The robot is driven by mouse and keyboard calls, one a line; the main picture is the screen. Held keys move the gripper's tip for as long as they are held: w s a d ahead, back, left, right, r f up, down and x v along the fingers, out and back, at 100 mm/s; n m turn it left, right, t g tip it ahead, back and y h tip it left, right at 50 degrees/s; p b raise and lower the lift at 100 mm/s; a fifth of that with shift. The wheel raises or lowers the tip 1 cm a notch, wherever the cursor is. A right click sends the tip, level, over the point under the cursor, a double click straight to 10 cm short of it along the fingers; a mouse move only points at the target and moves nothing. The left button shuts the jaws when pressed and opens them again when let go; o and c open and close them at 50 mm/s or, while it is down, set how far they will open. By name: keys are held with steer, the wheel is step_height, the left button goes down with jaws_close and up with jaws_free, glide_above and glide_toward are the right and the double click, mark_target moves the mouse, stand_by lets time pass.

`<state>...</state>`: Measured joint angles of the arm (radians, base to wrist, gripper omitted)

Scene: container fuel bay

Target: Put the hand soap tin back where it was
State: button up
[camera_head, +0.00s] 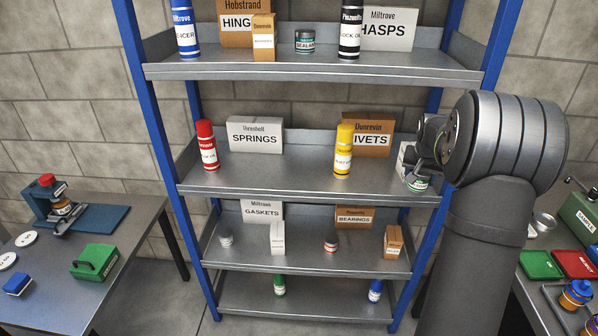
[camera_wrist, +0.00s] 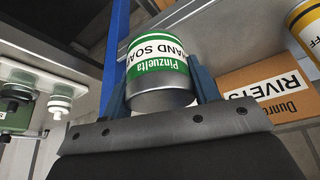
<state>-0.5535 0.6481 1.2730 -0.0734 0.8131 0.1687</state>
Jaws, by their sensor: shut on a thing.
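The hand soap tin (camera_wrist: 158,70) has a green and white label and a bare metal end. In the wrist view it sits between the two blue fingers of my gripper (camera_wrist: 161,88), which is shut on it. In the head view my gripper (camera_head: 424,160) is at the right end of the shelf with the springs and rivets boxes. I cannot tell whether the tin touches the shelf.
On that shelf (camera_head: 270,181), a brown rivets box (camera_head: 372,139) and a yellow can (camera_head: 343,152) stand left of my gripper. A white springs box (camera_head: 255,134) and a red can (camera_head: 207,146) are farther left. The blue right upright (camera_head: 432,125) is close by. Shelf room shows between the cans.

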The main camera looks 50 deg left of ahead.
steer(key=s+a+n+g+y, duration=0.1)
steer(key=s+a+n, duration=0.2)
steer(key=s+a, duration=1.2)
steer(key=s+a+n+g+y, duration=0.1)
steer(key=s+a+n, duration=0.2)
steer(key=s+a, duration=1.25)
steer(key=w+a+f, duration=0.1)
steer(key=w+a, duration=0.2)
steer(key=a, duration=0.1)
steer(key=w+a+f, duration=0.1)
steer(key=w+a, duration=0.2)
steer(key=w, duration=0.1)
steer(key=w+a+f, duration=0.2)
steer(key=w+a, duration=0.2)
steer(key=shift+w+a, duration=0.1)
steer(key=shift+a, duration=0.25)
steer(key=shift+w+a+f, duration=0.15)
steer(key=shift+f, duration=1.8)
steer(key=shift+f, duration=0.2)
steer(key=o, duration=1.1)
steer(key=shift+r, duration=0.1)
